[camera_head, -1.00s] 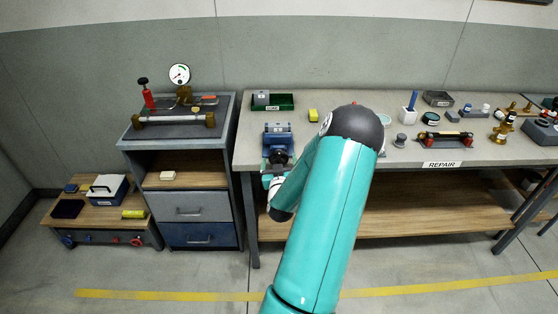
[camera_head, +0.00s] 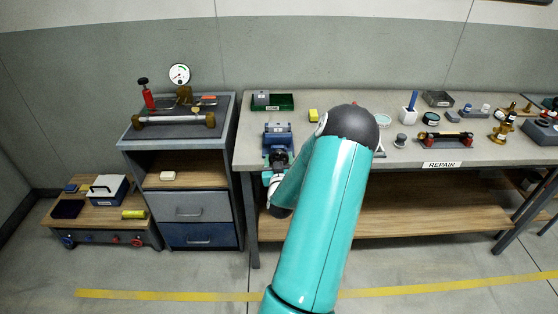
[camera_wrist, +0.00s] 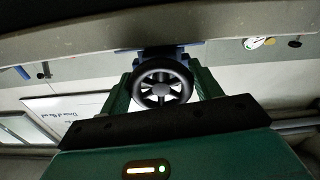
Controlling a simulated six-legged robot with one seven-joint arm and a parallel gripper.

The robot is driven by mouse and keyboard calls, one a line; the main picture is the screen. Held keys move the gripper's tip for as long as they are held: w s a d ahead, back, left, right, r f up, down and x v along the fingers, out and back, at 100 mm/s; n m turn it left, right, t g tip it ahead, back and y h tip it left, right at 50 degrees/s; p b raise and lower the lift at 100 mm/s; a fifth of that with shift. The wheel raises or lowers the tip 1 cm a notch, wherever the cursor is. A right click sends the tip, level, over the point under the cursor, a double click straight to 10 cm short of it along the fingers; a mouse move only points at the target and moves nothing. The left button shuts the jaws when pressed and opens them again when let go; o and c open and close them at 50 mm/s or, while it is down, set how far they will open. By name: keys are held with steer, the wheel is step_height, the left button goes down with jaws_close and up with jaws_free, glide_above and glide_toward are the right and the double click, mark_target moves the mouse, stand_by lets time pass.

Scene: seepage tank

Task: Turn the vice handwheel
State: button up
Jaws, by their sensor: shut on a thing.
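The blue vice (camera_head: 278,138) stands at the left front edge of the repair bench. Its dark handwheel (camera_head: 278,160) faces the front of the bench. In the wrist view the spoked black handwheel (camera_wrist: 161,88) sits between the two green fingers of my gripper (camera_wrist: 163,84), with one finger against each side of the rim. My gripper is shut on the handwheel. In the head view the fingers are small and partly hidden by the wheel and my arm.
The bench (camera_head: 400,160) carries a green tray (camera_head: 284,106), a yellow block (camera_head: 313,115) and several fittings to the right. A grey drawer cabinet (camera_head: 190,206) stands close on the left. The floor in front is clear.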

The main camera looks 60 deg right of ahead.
steer(key=shift+w+a+m, duration=0.1)
steer(key=shift+m, duration=2.8)
steer(key=o, duration=1)
steer(key=v, duration=1.4)
